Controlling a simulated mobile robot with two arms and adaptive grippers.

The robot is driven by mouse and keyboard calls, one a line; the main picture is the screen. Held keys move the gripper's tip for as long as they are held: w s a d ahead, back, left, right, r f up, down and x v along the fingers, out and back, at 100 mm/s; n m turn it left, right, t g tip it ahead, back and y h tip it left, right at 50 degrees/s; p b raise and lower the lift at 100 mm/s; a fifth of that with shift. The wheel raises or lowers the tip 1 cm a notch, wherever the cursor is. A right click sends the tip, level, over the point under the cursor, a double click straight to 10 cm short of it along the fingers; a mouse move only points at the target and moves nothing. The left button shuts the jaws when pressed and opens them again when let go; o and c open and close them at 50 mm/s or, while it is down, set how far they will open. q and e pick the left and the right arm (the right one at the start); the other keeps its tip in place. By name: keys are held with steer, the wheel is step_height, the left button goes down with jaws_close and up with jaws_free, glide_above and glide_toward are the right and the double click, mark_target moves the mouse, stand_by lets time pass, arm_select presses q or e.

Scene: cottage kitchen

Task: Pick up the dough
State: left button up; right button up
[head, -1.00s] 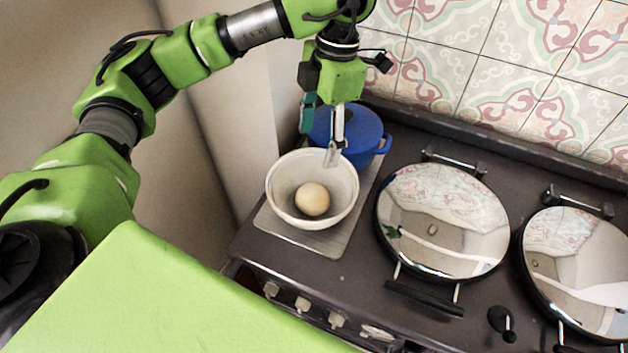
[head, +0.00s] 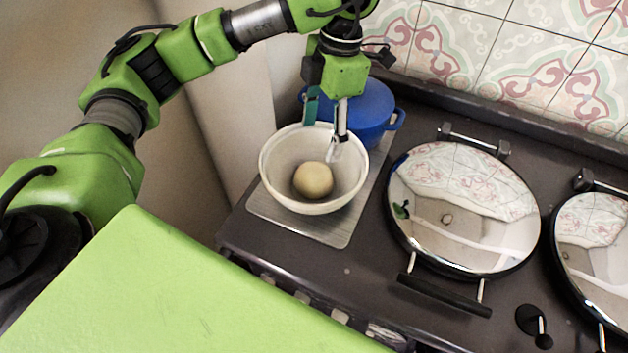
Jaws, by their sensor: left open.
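The dough (head: 313,180) is a round, pale beige ball lying in the bottom of a white bowl (head: 275,172). The bowl stands on a metal plate at the left end of the stove. My left gripper (head: 322,140) points down over the far side of the bowl, above and behind the dough. It is open and empty, with its fingertips near or just inside the bowl's far rim. I cannot tell exactly how high the tips are. My right gripper does not show.
A blue pot (head: 372,112) stands right behind the bowl, close to my left gripper. Two round shiny stove lids (head: 465,215) with handles lie to the right. The tiled wall (head: 500,60) rises behind the stove. A pale wall is close on the left.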

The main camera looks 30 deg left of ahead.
mark_target(315, 168)
arm_select(q)
steer(key=f, duration=0.5)
steer(key=s+f, duration=0.1)
steer(key=f, duration=0.1)
steer(key=shift+a+f, duration=0.15)
steer(key=shift+a, duration=0.15)
steer(key=f+p, duration=0.2)
steer(key=f, duration=0.1)
steer(key=f+p, duration=0.1)
steer(key=shift+s+a+f, duration=0.1)
steer(key=shift+s+f, duration=0.2)
steer(key=shift+f, duration=0.35)
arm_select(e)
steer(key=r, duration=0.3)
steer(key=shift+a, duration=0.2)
arm_select(q)
steer(key=c, duration=1.1)
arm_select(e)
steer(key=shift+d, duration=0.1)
